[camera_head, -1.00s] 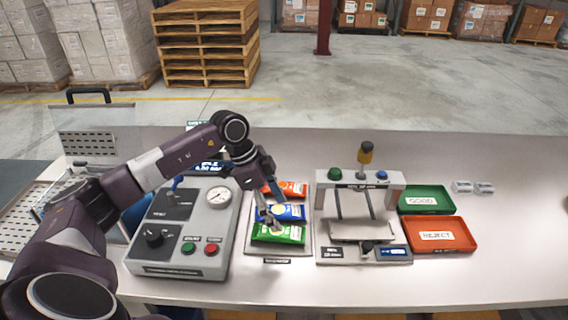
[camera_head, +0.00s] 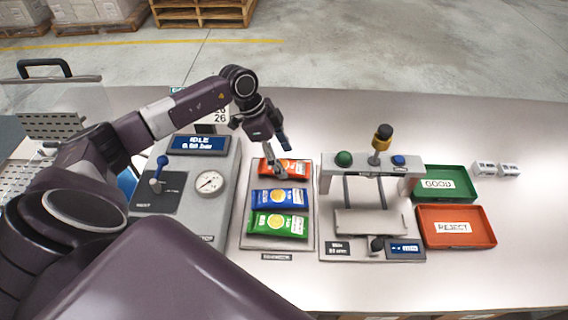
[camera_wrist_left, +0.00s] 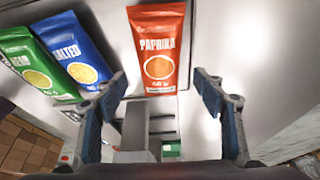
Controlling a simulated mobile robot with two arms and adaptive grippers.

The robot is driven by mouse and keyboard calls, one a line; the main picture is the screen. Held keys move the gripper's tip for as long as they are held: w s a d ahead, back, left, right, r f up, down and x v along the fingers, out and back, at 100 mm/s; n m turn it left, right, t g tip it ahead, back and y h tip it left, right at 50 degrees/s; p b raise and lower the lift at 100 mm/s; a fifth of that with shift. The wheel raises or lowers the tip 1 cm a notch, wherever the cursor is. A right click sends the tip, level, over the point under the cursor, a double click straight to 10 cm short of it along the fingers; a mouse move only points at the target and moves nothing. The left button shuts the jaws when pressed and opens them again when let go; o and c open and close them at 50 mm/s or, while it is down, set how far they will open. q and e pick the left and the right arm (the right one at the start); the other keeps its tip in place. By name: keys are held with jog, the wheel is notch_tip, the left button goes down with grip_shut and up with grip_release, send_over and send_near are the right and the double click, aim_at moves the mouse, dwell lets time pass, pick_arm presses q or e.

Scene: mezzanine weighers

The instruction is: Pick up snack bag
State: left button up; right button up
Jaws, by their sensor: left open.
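Three snack bags lie in a row on a grey tray (camera_head: 246,240). The red paprika bag (camera_head: 297,168) is at the back, the blue salted bag (camera_head: 279,197) in the middle and the green bag (camera_head: 277,225) at the front. My left gripper (camera_head: 280,163) is open over the red bag, whose left part it hides. In the left wrist view, the red bag (camera_wrist_left: 158,48) shows ahead between the spread fingers (camera_wrist_left: 160,84). The blue bag (camera_wrist_left: 73,50) and green bag (camera_wrist_left: 30,65) are left of them. Contact cannot be told. My right gripper is not in view.
A control box with a gauge (camera_head: 208,183) stands left of the tray. A weigher frame (camera_head: 372,222) with upright knobs stands close on the right. Beyond it are a green tray (camera_head: 455,197) and a red reject tray (camera_head: 480,241). The front table strip is clear.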

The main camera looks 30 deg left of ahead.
pick_arm(q)
jog(key=shift+x, duration=1.45)
jog(key=shift+a, duration=0.1)
jog(key=c, duration=1.3)
jog(key=shift+o, duration=0.2)
